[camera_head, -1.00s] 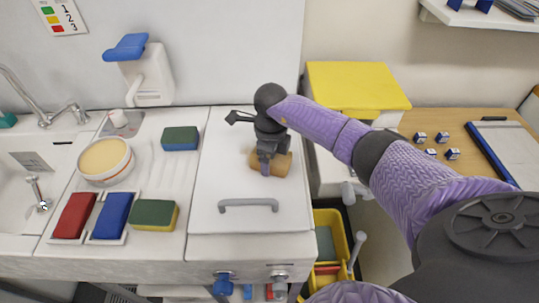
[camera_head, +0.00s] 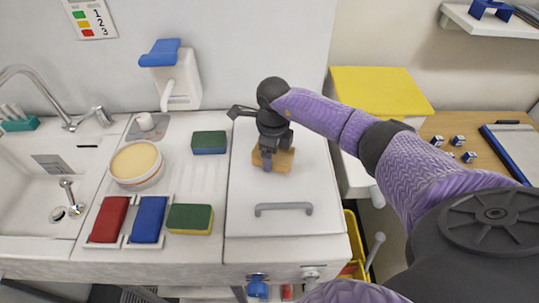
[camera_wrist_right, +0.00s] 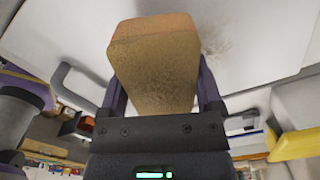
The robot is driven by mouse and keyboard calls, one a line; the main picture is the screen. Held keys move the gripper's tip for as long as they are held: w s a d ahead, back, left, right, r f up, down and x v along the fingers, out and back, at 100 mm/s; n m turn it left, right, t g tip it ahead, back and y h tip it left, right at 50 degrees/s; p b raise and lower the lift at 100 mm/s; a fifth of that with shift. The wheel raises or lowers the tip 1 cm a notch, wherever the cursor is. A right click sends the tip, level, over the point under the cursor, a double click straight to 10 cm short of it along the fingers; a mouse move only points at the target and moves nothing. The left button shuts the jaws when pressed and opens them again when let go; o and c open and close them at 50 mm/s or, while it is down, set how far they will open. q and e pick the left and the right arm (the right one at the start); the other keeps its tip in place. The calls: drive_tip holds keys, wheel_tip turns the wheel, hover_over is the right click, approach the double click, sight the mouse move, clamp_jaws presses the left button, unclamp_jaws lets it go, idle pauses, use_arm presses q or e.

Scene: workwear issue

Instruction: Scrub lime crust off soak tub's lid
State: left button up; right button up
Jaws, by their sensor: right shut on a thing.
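My right gripper (camera_head: 268,158) is shut on a tan scrubbing block (camera_head: 278,163). The right wrist view shows the block (camera_wrist_right: 155,60) between the two fingers. A faint brownish, rough patch (camera_wrist_right: 214,42) shows on the lid beside it. In the head view the block and gripper hide part of the lid, and no crust shows clearly there. Whether the block touches the lid is hard to tell. My left gripper is not in view.
Left of the lid are a green-and-blue sponge (camera_head: 209,142), a green-and-yellow sponge (camera_head: 190,219), red (camera_head: 110,219) and blue (camera_head: 149,219) pads and a round tub (camera_head: 136,164). A sink (camera_head: 40,190) is further left. A yellow-topped bin (camera_head: 380,92) stands right.

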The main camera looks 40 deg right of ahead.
wheel_tip(320, 180, up, 3)
drive_tip(key=shift+f+p, duration=0.1)
drive_tip(key=shift+p, duration=0.75)
drive_tip(key=shift+r+p, duration=0.95)
drive_tip(key=shift+r, duration=0.3)
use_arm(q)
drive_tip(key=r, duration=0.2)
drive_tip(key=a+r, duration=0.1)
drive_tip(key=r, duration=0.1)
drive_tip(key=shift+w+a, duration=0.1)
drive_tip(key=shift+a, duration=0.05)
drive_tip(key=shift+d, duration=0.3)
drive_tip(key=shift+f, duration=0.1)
use_arm(e)
drive_tip(key=shift+f, duration=0.1)
